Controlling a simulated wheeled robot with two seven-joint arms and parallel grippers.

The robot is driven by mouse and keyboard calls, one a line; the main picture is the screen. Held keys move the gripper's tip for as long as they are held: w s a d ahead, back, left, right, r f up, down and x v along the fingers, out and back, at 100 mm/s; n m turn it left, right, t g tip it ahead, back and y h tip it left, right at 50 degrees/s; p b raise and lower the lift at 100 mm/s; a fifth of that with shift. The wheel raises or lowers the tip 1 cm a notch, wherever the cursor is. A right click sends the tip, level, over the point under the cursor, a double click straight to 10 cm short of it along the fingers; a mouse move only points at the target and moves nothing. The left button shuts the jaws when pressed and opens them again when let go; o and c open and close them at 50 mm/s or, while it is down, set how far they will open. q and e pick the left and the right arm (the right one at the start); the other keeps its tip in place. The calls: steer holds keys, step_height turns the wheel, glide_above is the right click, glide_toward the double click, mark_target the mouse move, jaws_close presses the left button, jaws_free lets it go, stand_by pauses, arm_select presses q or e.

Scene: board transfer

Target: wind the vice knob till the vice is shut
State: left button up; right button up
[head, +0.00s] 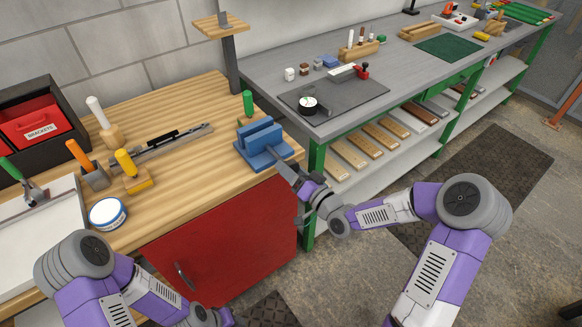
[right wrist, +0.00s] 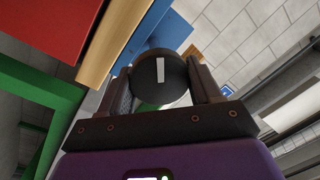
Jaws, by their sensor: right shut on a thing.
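The blue vice (head: 262,145) stands on the front right corner of the wooden bench. Two upright blue jaw plates show on it; I cannot tell exactly how wide the gap between them is. My right gripper (head: 285,172) reaches the vice from the front right, over the bench edge. In the right wrist view the round black knob (right wrist: 160,82), with a white bar mark on its face, sits between the two fingers, and the gripper is shut on it. The knob is mostly hidden in the head view. Of my left arm only links show at the bottom left; its gripper is out of view.
A green-handled tool (head: 248,102) stands behind the vice, near a post with a small wooden shelf (head: 219,24). A grey workbench (head: 270,68) stands to the right. The wood left of the vice is clear.

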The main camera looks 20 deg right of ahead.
steer(key=m+p, duration=0.1)
steer(key=m, duration=0.5)
steer(key=shift+t+h+p, duration=0.3)
steer(key=shift+t+p, duration=0.05)
steer(key=shift+t, duration=0.05)
steer(key=m+p, duration=0.1)
steer(key=m, duration=0.4)
steer(key=shift+f+h, duration=0.15)
steer(key=shift+h, duration=0.15)
steer(key=shift+m+p, duration=0.3)
steer(key=shift+m, duration=0.1)
steer(key=o, duration=1)
steer(key=shift+o, duration=0.2)
steer(key=shift+s, duration=0.15)
steer(key=p+v, duration=0.1)
steer(key=v, duration=0.6)
steer(key=shift+s, duration=0.2)
steer(key=shift+f, duration=0.1)
